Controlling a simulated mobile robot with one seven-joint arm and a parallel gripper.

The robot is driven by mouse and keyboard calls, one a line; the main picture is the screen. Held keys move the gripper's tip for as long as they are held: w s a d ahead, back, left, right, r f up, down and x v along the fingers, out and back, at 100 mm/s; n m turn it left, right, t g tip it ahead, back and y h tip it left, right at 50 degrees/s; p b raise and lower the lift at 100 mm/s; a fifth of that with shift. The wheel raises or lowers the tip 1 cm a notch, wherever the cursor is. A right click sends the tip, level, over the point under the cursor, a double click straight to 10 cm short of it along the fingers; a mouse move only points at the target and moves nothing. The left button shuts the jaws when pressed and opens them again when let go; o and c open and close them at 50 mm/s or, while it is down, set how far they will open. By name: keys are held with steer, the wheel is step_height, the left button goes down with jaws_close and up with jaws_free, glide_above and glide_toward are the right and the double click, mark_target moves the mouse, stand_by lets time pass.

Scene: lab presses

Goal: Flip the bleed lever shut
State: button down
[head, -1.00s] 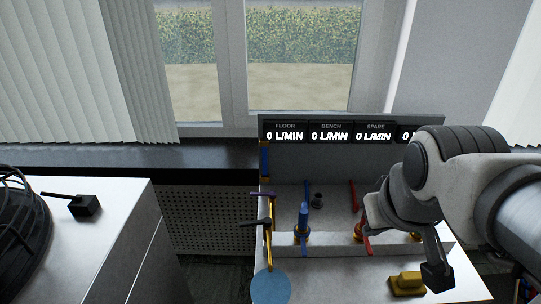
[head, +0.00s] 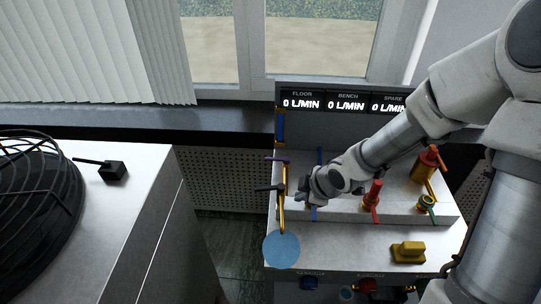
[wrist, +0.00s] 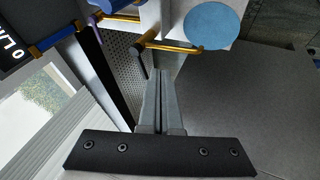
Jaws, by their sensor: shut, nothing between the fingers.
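A thin black lever (head: 268,188) juts left from the upright yellow pipe (head: 282,212) at the bench's left side. It is probably the bleed lever, but no readable label confirms this. The pipe ends above a round blue disc (head: 281,250). My gripper (head: 299,195) is shut and empty, just right of the pipe in the head view. In the wrist view, the shut fingertips (wrist: 159,72) point toward the black lever (wrist: 139,62) and yellow pipe (wrist: 168,46). They look close, but contact cannot be told. The blue disc (wrist: 213,25) lies beyond.
Red valves (head: 373,193), a green-ringed fitting (head: 427,204) and a yellow block (head: 408,252) stand on the bench right of my gripper. A fan cage (head: 40,205) and black switch (head: 112,170) occupy the left cabinet.

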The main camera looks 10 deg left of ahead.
mark_target(270, 189)
steer(key=w+a+f+n+y+b, duration=0.1)
steer(key=w+a+f+n+y, duration=0.1)
steer(key=w+a+f, duration=0.4)
steer(key=a+f, duration=0.2)
steer(key=a, duration=0.2)
steer(key=shift+w+f, duration=0.35)
steer(key=shift+f, duration=0.05)
steer(key=shift+a+f, duration=0.1)
stand_by(0.3)
